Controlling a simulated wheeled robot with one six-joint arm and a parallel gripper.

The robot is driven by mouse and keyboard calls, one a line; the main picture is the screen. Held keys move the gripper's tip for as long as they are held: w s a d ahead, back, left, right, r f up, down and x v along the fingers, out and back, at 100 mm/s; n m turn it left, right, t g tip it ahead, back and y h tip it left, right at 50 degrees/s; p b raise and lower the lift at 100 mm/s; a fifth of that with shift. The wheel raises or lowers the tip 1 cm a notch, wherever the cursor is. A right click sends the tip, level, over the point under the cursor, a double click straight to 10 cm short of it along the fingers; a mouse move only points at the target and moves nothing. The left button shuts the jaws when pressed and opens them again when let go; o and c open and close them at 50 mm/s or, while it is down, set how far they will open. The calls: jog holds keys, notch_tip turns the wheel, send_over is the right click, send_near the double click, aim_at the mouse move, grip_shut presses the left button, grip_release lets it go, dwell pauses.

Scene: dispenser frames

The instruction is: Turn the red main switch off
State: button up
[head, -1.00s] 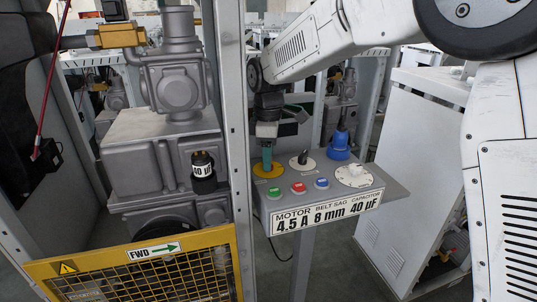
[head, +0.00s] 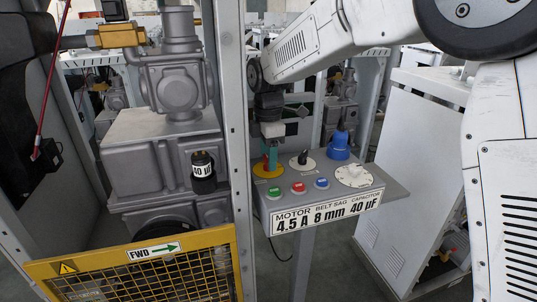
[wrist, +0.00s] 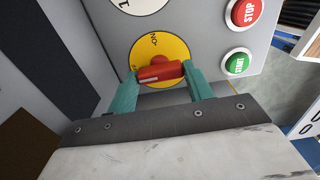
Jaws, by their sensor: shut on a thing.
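The red main switch handle (wrist: 160,72) sits on a round yellow plate (wrist: 147,48). In the wrist view the handle lies nearly crosswise, and an ON mark shows on the plate above it. No OFF mark is readable. My gripper (wrist: 162,78) has one green finger at each end of the handle and is shut on it. In the head view my gripper (head: 270,157) points down at the yellow plate (head: 267,171) on the left of the grey control panel, with a bit of red showing between its fingers.
The control panel (head: 392,190) also bears a black selector (head: 302,158), a blue-covered knob (head: 339,149), a white dial (head: 354,176) and green, red and blue push buttons. A grey post (head: 232,120) stands close on the left. A yellow mesh guard (head: 150,271) is at lower left.

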jog(key=o, duration=1)
jog(key=shift+r, duration=0.1)
notch_tip(320, 180, up, 8)
jog(key=shift+f, duration=0.15)
